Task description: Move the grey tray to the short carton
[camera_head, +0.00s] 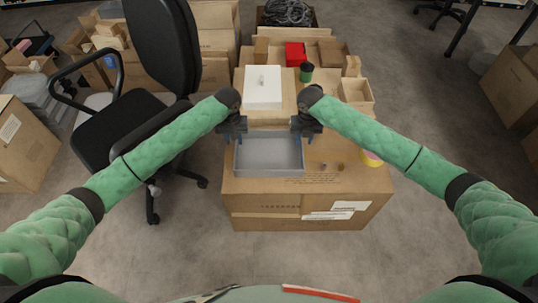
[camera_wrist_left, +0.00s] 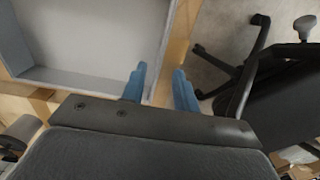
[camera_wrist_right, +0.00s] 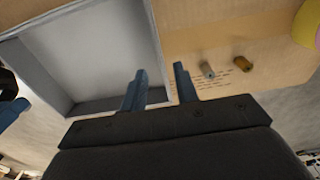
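The grey tray (camera_head: 269,171) is a shallow, open, empty box. It lies at the front left of a large brown carton top (camera_head: 340,180). My left gripper (camera_head: 236,138) is at the tray's left wall; in the left wrist view its two blue fingers (camera_wrist_left: 160,85) are apart, one on each side of the wall. My right gripper (camera_head: 308,136) is at the right wall; in the right wrist view its fingers (camera_wrist_right: 160,88) are also apart, with the wall between them. I cannot tell which carton is the short one.
Behind the tray are a white box (camera_head: 263,92), a red box (camera_head: 296,54), a dark green cup (camera_head: 306,72) and an open small carton (camera_head: 356,92). Two small cylinders (camera_wrist_right: 225,67) lie right of the tray. An office chair (camera_head: 130,125) stands at the left.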

